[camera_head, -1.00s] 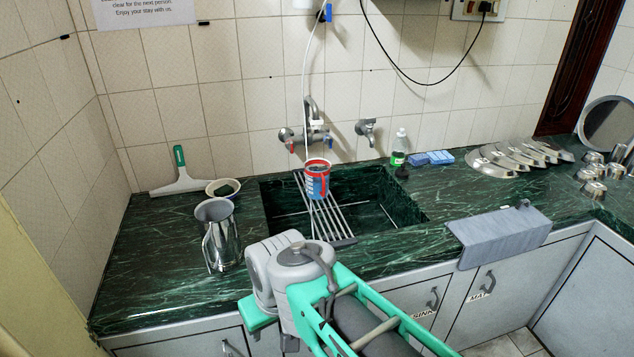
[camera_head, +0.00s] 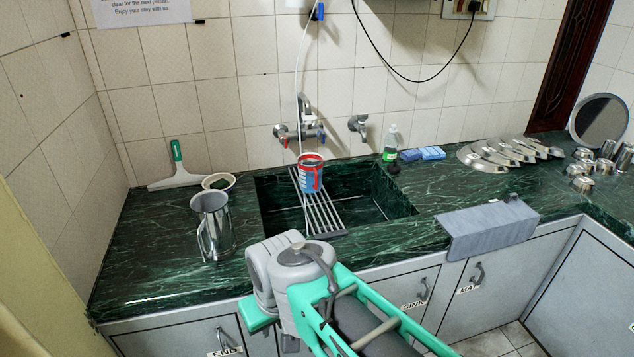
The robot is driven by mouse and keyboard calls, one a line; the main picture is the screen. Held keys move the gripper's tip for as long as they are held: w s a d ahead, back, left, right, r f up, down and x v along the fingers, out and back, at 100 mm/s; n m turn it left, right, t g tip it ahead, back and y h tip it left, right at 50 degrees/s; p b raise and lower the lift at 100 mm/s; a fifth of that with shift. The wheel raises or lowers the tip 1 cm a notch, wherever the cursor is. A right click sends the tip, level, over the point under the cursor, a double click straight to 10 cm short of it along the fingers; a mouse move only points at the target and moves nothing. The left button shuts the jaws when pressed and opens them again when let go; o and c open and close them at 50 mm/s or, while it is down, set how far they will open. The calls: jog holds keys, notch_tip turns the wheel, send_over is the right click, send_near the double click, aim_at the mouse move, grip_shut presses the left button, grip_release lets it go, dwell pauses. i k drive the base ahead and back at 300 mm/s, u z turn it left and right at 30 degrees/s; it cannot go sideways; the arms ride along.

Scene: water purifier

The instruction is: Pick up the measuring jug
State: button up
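A small red-rimmed jug with a blue-and-white body and red handle (camera_head: 311,176) stands upright on the metal rack over the sink; it looks like the measuring jug. A thin white tube hangs from above close to it; I cannot tell whether the tube enters it. My arm's grey and teal links fill the bottom middle, in front of the counter. My gripper does not show.
The metal rack (camera_head: 331,221) crosses the dark green sink (camera_head: 372,208). Taps (camera_head: 306,128) stick out behind it. A bowl (camera_head: 219,181), a squeegee (camera_head: 177,170), a bottle (camera_head: 391,145) and a grey mat (camera_head: 488,231) lie around. The front left counter is clear.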

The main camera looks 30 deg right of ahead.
aim_at(312, 176)
jog(key=k, duration=1.15)
jog(key=z, duration=0.75)
jog(key=i, duration=0.65)
jog(key=z, duration=0.75)
jog(key=i, duration=0.9)
jog(key=u, duration=0.85)
jog(key=i, duration=0.5)
jog(key=u, duration=0.5)
